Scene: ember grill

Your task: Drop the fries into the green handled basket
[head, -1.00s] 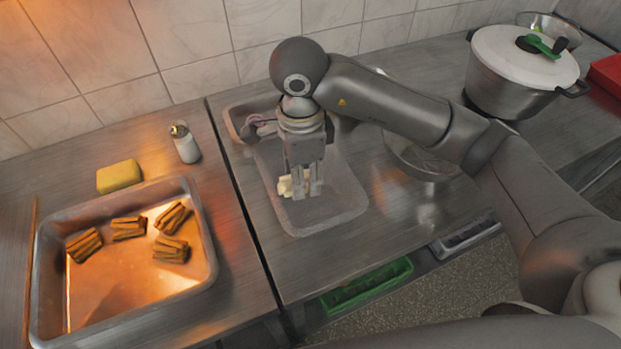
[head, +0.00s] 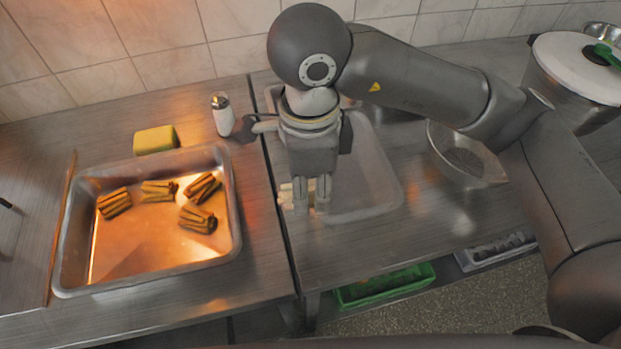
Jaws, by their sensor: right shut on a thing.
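My right gripper (head: 311,205) is shut on a pale bundle of fries (head: 287,195). The fries stick out to the left of the fingers. The gripper points down at the left edge of a translucent shallow tray (head: 372,180) on the right-hand counter; whether the fries touch anything below is not clear. Several browned fries bundles (head: 198,219) lie in a metal pan (head: 150,282) on the left. A green basket-like container (head: 385,287) shows low, below the counter edge; no handle can be made out on it. My left gripper is not in view.
A yellow sponge (head: 155,140) and a shaker bottle (head: 222,115) stand behind the pan. A glassy bowl (head: 465,165) and a lidded pot (head: 580,75) are at the right. A dark gap divides the two counters.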

